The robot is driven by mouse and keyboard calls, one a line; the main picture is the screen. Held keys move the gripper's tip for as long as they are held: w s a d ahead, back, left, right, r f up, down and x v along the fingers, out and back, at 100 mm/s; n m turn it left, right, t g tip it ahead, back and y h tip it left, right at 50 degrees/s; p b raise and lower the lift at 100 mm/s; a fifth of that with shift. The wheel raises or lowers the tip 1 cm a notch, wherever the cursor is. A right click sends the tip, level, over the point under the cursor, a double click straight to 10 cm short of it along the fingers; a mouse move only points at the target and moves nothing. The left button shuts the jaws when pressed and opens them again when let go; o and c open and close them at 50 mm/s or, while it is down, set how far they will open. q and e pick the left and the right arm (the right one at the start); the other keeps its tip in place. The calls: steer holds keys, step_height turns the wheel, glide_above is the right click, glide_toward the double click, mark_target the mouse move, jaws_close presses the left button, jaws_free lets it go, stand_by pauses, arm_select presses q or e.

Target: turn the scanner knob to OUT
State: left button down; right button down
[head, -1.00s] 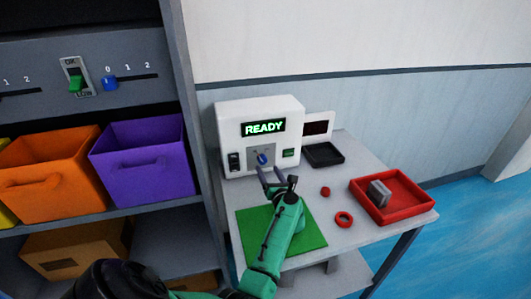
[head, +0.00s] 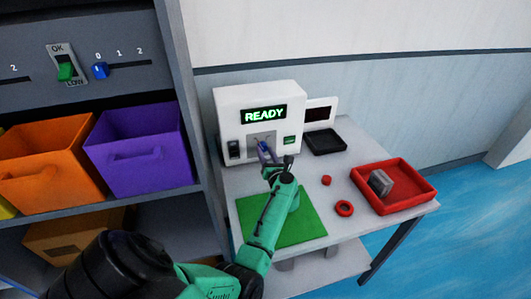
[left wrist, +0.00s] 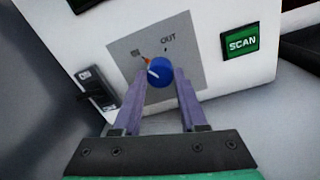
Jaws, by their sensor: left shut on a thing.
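The white scanner (head: 258,118) stands at the back of the table with a lit READY display. Its blue knob (left wrist: 160,71) sits on a grey plate (left wrist: 190,55). In the left wrist view the knob's orange pointer is toward the left mark, away from the OUT label (left wrist: 168,37). My left gripper (left wrist: 162,88) is shut on the knob, one purple finger on each side. In the head view the gripper (head: 265,152) reaches the scanner front and partly covers the knob. My right gripper is not in view.
A green SCAN button (left wrist: 240,41) and a black switch (left wrist: 97,89) flank the knob. The table holds a green mat (head: 310,224), a black tray (head: 325,142), red pieces (head: 344,208) and a red tray (head: 425,190) with a grey block. A shelf stands left.

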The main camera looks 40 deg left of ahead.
arm_select(q)
steer(key=shift+m, duration=0.4)
steer(key=shift+r+m+p, duration=0.1)
steer(key=shift+m+p, duration=0.25)
steer(key=shift+m, duration=0.65)
steer(key=m+p, duration=0.1)
steer(key=m, duration=0.2)
steer(key=shift+m, duration=0.3)
steer(key=m+p, duration=0.1)
steer(key=m, duration=0.2)
steer(key=shift+m, duration=0.4)
steer(key=shift+a+m+t+p, duration=0.1)
steer(key=shift+m+t+p, duration=0.35)
steer(key=shift+m, duration=1.45)
